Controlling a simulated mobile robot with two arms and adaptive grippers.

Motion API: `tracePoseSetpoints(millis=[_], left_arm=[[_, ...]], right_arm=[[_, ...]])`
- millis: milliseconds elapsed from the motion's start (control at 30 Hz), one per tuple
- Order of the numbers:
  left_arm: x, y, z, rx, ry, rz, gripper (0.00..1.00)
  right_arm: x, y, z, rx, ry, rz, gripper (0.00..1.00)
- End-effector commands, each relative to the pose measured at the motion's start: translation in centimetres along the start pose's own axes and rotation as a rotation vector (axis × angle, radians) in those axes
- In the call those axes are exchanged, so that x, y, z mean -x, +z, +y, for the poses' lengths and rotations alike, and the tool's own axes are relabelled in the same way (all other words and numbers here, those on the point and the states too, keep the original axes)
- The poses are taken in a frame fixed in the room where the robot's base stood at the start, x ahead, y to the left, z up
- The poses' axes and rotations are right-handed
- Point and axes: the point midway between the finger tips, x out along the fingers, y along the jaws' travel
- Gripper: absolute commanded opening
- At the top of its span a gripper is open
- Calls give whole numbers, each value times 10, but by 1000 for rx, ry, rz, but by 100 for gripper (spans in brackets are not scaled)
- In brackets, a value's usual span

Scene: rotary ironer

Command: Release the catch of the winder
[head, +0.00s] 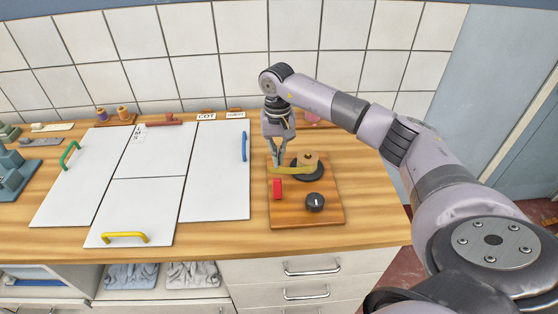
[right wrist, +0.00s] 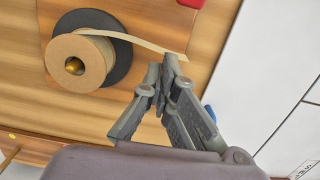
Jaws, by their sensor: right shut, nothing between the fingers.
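The winder is a wooden board (head: 325,214) on the counter. It carries a spool of tan tape (head: 307,160) on a black disc (head: 318,174), a red block (head: 277,188) that may be the catch, and a black knob (head: 315,202). A strip of tape runs left from the spool. My right gripper (head: 278,163) is shut and empty, pointing down near the strip's free end, behind the red block. My left gripper is not in view.
White panels with a green handle (head: 70,154), a yellow handle (head: 125,236) and a blue handle (head: 244,146) lie left of the board. Small spools (head: 122,112) stand behind. A tiled wall (head: 230,70) closes the back. Drawers (head: 305,268) are below the counter.

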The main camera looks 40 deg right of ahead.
Motion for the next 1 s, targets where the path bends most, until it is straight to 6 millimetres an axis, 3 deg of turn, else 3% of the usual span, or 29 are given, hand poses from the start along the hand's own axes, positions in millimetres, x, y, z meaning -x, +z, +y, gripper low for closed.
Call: tracePoseSetpoints(millis=[67,133,367,1000], left_arm=[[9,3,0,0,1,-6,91],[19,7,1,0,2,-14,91],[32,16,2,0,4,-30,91],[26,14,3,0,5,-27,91]], right_arm=[[-15,2,0,1,2,-4,0],[-6,12,0,4,-1,0,0],[-1,33,0,1,0,-1,0],[-1,34,6,0,1,24,0]])
